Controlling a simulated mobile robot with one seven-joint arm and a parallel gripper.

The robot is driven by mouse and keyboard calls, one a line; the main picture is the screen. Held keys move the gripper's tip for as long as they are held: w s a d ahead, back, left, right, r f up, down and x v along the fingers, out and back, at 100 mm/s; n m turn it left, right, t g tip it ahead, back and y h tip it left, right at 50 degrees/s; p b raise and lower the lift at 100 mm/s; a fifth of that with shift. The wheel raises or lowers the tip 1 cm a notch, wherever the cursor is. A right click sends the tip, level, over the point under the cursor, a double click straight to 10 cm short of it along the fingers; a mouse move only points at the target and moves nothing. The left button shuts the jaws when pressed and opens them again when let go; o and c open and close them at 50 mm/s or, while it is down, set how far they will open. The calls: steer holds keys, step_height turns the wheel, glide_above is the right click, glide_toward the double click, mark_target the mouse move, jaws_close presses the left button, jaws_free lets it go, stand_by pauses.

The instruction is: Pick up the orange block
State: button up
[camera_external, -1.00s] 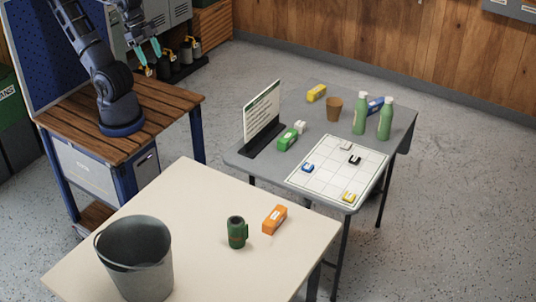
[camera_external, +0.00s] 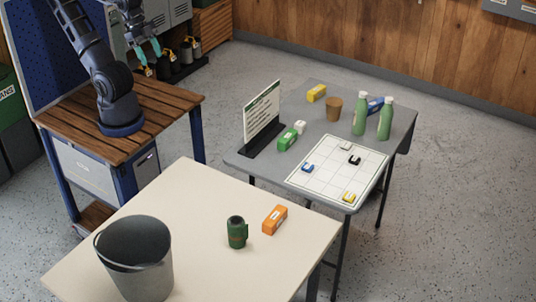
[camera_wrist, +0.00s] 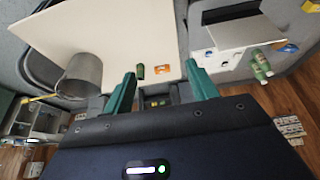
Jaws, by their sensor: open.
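The orange block (camera_external: 274,219) lies on the cream table (camera_external: 200,215), just right of a dark green mug (camera_external: 237,232). It carries a pale label. In the wrist view the orange block (camera_wrist: 161,71) is small and far off, beside the green mug (camera_wrist: 140,71), seen between my fingers. My gripper (camera_external: 147,53) is at the top left of the external view, above the wooden workbench and well away from the block. In the wrist view its teal fingers (camera_wrist: 160,88) are spread wide with nothing between them.
A grey bucket (camera_external: 136,262) stands at the cream table's front left. A grey table (camera_external: 262,166) behind holds a standing sign (camera_external: 262,116), a gridded board (camera_external: 325,172), a green block (camera_external: 287,140), a yellow block (camera_external: 317,93), a brown cup (camera_external: 334,109) and green bottles (camera_external: 360,114).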

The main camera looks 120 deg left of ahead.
steer(key=shift+o, duration=0.4)
stand_by(0.3)
steer(key=w+d+f+n+g+h, duration=0.1)
steer(key=w+f+n+g+h, duration=0.25)
steer(key=w, duration=1.25)
steer(key=w+d+f+n+g+h, duration=0.1)
steer(key=w+f+n+g+h, duration=0.25)
steer(key=w, duration=1.35)
steer(key=w+a+f+n+t+h, duration=0.1)
steer(key=w+a+f+n+h, duration=0.15)
steer(key=w+f+n, duration=0.75)
steer(key=n+t+h, duration=0.1)
steer(key=t+h, duration=0.1)
steer(key=h, duration=0.2)
glide_toward(277, 212)
steer(key=shift+w+d+f, duration=0.1)
steer(key=shift+d+f, duration=0.05)
steer(key=shift+d, duration=0.2)
steer(key=shift+d+f, duration=0.3)
steer(key=x, duration=1)
steer(key=shift+d+r, duration=0.15)
steer(key=c, duration=1.1)
